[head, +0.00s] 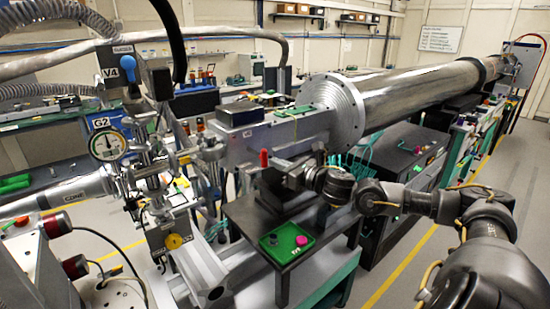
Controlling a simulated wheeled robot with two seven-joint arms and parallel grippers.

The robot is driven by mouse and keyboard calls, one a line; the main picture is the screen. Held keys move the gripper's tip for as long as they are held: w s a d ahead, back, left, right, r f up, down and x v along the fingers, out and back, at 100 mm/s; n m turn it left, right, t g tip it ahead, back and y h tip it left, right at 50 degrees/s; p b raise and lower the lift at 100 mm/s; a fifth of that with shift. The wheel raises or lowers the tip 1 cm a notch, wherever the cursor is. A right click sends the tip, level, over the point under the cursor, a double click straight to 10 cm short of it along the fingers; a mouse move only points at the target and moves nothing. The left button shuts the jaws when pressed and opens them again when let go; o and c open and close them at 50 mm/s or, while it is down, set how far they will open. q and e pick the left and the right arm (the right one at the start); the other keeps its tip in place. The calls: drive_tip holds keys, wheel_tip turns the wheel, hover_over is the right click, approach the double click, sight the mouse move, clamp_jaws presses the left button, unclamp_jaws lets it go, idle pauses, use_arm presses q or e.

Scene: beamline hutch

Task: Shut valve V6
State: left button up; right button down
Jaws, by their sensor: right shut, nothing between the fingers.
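I cannot make out a label reading V6, so I cannot tell which valve it is. A valve marked V4 (128,85) with a blue handle stands at the upper left. Below it a round gauge (107,144) sits by a blue G2 label, among silvery fittings. A yellow round knob (173,241) is on a labelled block lower down; its label is too small to read. My right gripper (272,180) is shut and empty, over the dark stand right of these fittings and apart from them. A small red-topped part (264,158) is close by it. My left gripper is out of view.
A large steel tube (410,95) with a round flange runs to the back right. A green tray (285,243) with a pink knob-like item lies on a black table. A grey box with red-ended parts (35,265) is at the lower left. Floor is clear at right.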

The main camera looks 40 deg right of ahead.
drive_tip(key=shift+w+a, duration=0.15)
drive_tip(key=shift+w, duration=0.5)
drive_tip(key=w+b, duration=0.2)
drive_tip(key=w, duration=0.3)
drive_tip(key=shift+w+r, duration=0.1)
drive_tip(key=shift+r, duration=0.05)
drive_tip(key=shift+b, duration=0.35)
drive_tip(key=s+d+b, duration=0.2)
drive_tip(key=s+b, duration=0.6)
drive_tip(key=s, duration=0.5)
drive_tip(key=shift+s+d+f+b, duration=0.2)
drive_tip(key=shift+s+d+b, duration=0.1)
